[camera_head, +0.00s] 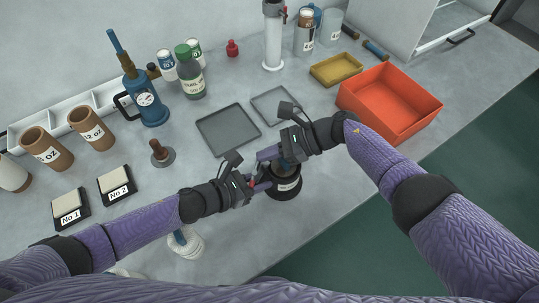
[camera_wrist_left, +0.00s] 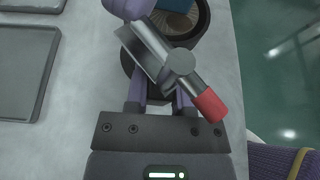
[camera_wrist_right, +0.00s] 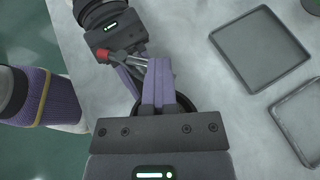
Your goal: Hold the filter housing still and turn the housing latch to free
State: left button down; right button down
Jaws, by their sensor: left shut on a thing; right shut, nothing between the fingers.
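The filter housing (camera_head: 285,191) is a dark round body with a white label, standing upright near the bench's front edge. In the left wrist view its open top (camera_wrist_left: 178,18) shows a ribbed, tan inside. The housing latch (camera_wrist_left: 180,62), a grey metal piece with a red-tipped handle, lies across my left fingers. Its red tip (camera_wrist_right: 106,54) also shows in the right wrist view. My left gripper (camera_head: 263,184) is shut on the housing; the latch hides the grip. My right gripper (camera_head: 270,155) is shut and empty above the housing, its fingertips close to the latch; contact is unclear.
Two grey trays (camera_head: 228,129) lie behind the housing, and an orange bin (camera_head: 390,103) stands to the right. A tamper (camera_head: 161,154) stands left of the trays. The bench's front edge is close to the housing.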

jog(key=v, duration=1.2)
jog(key=s+a+f+m+t, duration=0.1)
jog(key=s+f, duration=0.2)
jog(key=s+a+f+m+t, duration=0.2)
jog(key=s+f, duration=0.2)
jog(key=s+a+f+m+t, duration=0.1)
jog(key=s+f+m+t, duration=0.1)
jog(key=s+f, duration=0.2)
jog(key=shift+a+f+h, duration=0.2)
jog(key=shift+a+h, duration=0.15)
jog(key=shift+h, duration=0.05)
jog(key=s+r+m+t+h, duration=0.1)
jog(key=s+m+t, duration=0.3)
jog(key=t, duration=0.1)
jog(key=m+t+h, duration=0.3)
jog(key=m+t, duration=0.2)
send_near(267, 168)
jog(key=x, duration=0.5)
jog(key=shift+w+a, duration=0.1)
jog(key=shift+w, duration=0.25)
